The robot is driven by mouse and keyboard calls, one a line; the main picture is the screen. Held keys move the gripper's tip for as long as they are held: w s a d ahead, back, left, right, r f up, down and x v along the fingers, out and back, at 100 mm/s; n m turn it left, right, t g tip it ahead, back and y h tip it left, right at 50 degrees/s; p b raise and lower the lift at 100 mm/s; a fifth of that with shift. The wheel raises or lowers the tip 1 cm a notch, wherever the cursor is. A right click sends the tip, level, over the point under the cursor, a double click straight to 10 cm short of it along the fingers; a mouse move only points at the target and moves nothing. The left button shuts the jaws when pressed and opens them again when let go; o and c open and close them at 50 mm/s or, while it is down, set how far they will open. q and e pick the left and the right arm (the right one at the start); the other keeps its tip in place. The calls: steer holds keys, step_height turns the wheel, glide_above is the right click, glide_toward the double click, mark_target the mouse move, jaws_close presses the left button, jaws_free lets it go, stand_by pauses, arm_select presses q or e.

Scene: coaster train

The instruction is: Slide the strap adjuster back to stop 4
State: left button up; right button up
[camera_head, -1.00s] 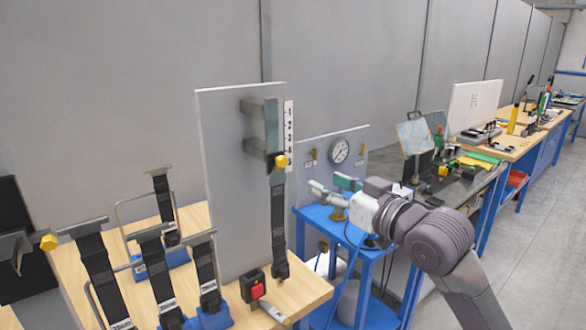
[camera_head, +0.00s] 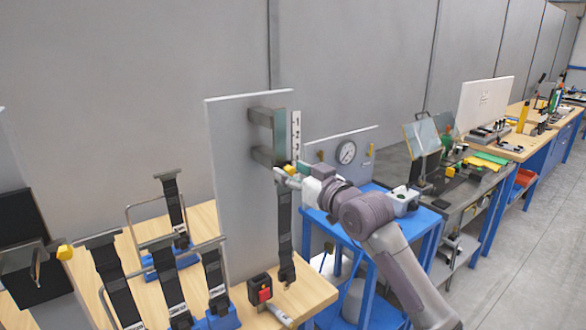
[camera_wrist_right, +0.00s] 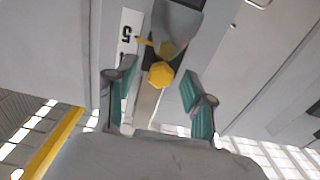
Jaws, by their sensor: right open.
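The strap adjuster's yellow knob (camera_head: 290,169) is at the lower end of the grey bracket (camera_head: 266,136) on the upright grey panel (camera_head: 232,200). A black strap (camera_head: 284,225) hangs below it. A white number strip (camera_head: 296,132) runs beside the bracket; my gripper hides its lower part. My right gripper (camera_head: 284,176) is at the knob, partly covering it. In the right wrist view the yellow hexagonal knob (camera_wrist_right: 160,74) lies between the open teal-padded fingers (camera_wrist_right: 154,92), with gaps on both sides. A "5" shows on the strip (camera_wrist_right: 127,38) there. My left gripper is out of view.
Several black straps (camera_head: 168,285) on wire stands with blue bases stand at the left. A black box with a red button (camera_head: 262,290) sits below the panel. A pressure gauge (camera_head: 346,152) on a board stands behind my right arm, above a blue cart (camera_head: 400,225).

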jaws_close()
stand_by(0.3)
step_height(320, 180, up, 4)
steer(key=shift+f+p, duration=0.15)
steer(key=shift+p, duration=1.05)
steer(key=shift+f, duration=0.1)
jaws_free()
